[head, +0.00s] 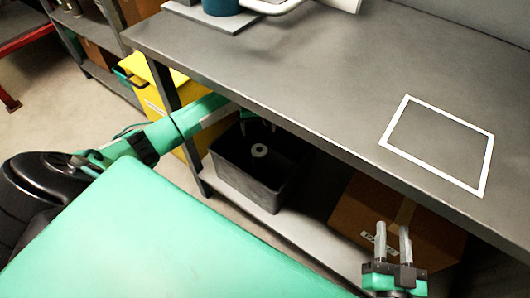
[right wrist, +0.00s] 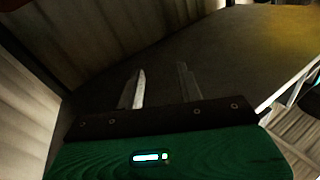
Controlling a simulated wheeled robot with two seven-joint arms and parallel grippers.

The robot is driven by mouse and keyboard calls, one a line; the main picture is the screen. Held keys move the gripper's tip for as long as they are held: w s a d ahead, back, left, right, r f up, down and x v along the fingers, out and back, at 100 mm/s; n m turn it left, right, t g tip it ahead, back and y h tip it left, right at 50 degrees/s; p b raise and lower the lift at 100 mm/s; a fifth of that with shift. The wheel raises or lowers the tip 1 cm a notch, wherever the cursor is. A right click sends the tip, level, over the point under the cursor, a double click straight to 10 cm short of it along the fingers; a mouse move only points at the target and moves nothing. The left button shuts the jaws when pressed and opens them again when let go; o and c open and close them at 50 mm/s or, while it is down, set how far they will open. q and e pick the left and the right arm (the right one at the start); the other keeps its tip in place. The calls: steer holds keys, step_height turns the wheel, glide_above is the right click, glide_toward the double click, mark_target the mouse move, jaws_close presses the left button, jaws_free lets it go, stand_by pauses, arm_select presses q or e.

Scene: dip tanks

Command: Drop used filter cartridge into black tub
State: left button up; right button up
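The black tub (head: 232,177) stands on the lower shelf under the grey bench.
A cardboard box (head: 432,232) sits right of the tub on the lower shelf (head: 305,238). A yellow bin (head: 152,82) stands left of it. The bench top (head: 290,75) has a white square outline (head: 398,150) and is otherwise mostly clear; equipment stands at its back.

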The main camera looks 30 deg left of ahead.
arm_select(q)
step_height(320, 180, up, 7)
steer(key=p, duration=0.1)
steer(key=shift+r, duration=0.2)
arm_select(e)
steer(key=s+a+f+g, duration=0.1)
steer(key=s+f+g, duration=0.2)
steer(key=f, duration=0.3)
steer(key=shift+a+g, duration=0.25)
steer(key=shift+g, duration=0.15)
steer(key=shift+s, duration=0.1)
